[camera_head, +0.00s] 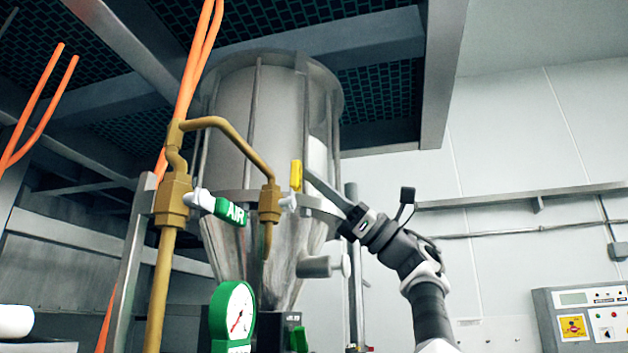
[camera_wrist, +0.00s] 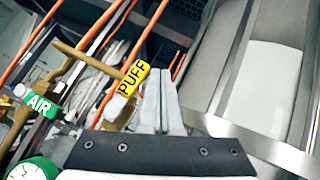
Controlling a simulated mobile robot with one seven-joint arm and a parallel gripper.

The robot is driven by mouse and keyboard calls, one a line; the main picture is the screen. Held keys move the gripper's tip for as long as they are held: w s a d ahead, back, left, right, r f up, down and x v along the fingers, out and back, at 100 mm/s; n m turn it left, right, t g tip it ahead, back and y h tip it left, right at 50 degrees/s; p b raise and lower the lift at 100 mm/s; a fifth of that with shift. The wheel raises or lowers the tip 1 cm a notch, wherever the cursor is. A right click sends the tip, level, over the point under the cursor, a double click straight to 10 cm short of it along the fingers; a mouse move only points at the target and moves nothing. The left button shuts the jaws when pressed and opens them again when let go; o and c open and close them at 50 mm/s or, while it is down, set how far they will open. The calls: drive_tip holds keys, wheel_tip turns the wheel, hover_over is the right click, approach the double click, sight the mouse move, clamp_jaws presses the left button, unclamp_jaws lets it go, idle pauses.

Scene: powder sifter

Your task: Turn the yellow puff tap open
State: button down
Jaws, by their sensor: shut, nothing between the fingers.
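The yellow puff tap (camera_head: 296,175) stands upright on the brass pipework in the head view, in front of the steel vessel. In the wrist view its handle (camera_wrist: 133,77), lettered PUFF, lies tilted just left of my fingers. My gripper (camera_head: 310,180) reaches in from the right, with its fingertips close beside the tap. In the wrist view my gripper (camera_wrist: 162,75) is shut and empty. I cannot tell whether the fingers touch the handle.
The green AIR tap (camera_head: 230,211) is on the pipe to the left. A green-rimmed gauge (camera_head: 233,313) is below it. The steel vessel (camera_head: 262,105) stands close behind. Orange hoses (camera_head: 190,80) run past on the left. A control box (camera_head: 590,315) is at far right.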

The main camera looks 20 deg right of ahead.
drive_tip(key=b+v, duration=0.5)
drive_tip(key=v, duration=1.1)
drive_tip(key=c, duration=1.5)
unclamp_jaws()
drive_tip(key=shift+s+d+f+b, duration=0.1)
drive_tip(key=shift+d+f+b, duration=0.05)
drive_tip(key=shift+d+b, duration=0.15)
drive_tip(key=shift+c, duration=0.2)
drive_tip(key=shift+o, duration=2.4)
drive_tip(key=shift+s+m+t, duration=0.1)
drive_tip(key=shift+m+t, duration=0.2)
drive_tip(key=shift+t, duration=0.2)
drive_tip(key=o, duration=0.4)
drive_tip(key=a+r+m+t, duration=0.1)
drive_tip(key=s+a+r+m+t, duration=0.1)
drive_tip(key=m+t, duration=0.1)
drive_tip(key=s+a+r+m+t+h, duration=0.1)
drive_tip(key=m+t, duration=0.1)
drive_tip(key=shift+s, duration=0.1)
drive_tip(key=m+t+h, duration=0.4)
drive_tip(key=m+t, duration=0.2)
drive_tip(key=m, duration=0.2)
approach(301, 174)
drive_tip(key=p+x, duration=0.7)
drive_tip(key=x, duration=0.4)
drive_tip(key=shift+a+r, duration=0.1)
drive_tip(key=shift+r, duration=0.05)
